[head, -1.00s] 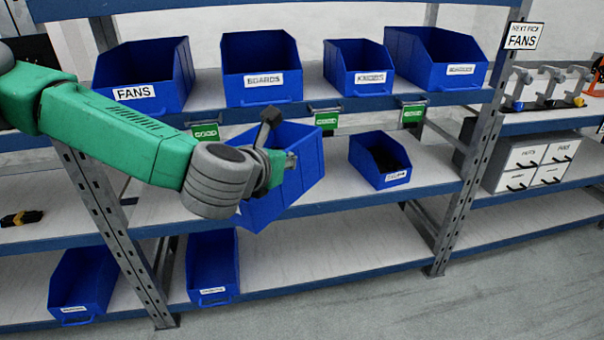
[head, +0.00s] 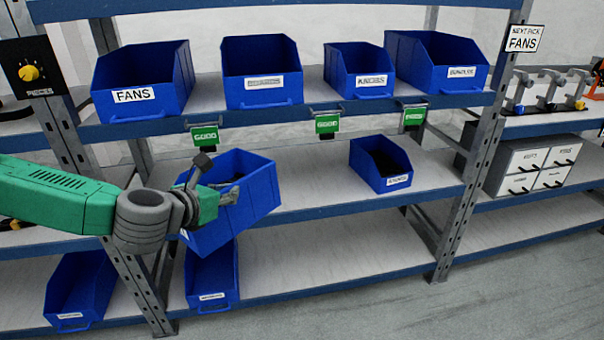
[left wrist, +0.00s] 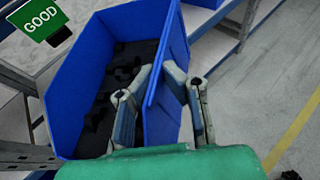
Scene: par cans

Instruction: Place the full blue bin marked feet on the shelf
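A blue bin (head: 252,208) hangs tilted in my left gripper (head: 222,192) in front of the rack. In the left wrist view the gripper's fingers (left wrist: 158,86) sit on both sides of one bin wall. The same bin (left wrist: 68,100) holds dark pieces in that view. Its label cannot be read; only a bit of white shows at its lower left. The middle shelf (head: 320,180) is behind the bin, with bare surface to the bin's right. I cannot tell whether the bin touches the shelf. My right gripper is not in view.
Several blue bins, including one marked FANS (head: 140,80), line the top shelf. Green GOOD signs (head: 326,126) hang below it. Another blue bin (head: 380,163) with dark contents stands on the middle shelf. Two bins stand on the bottom shelf. A rack post (head: 465,160) bounds the right side.

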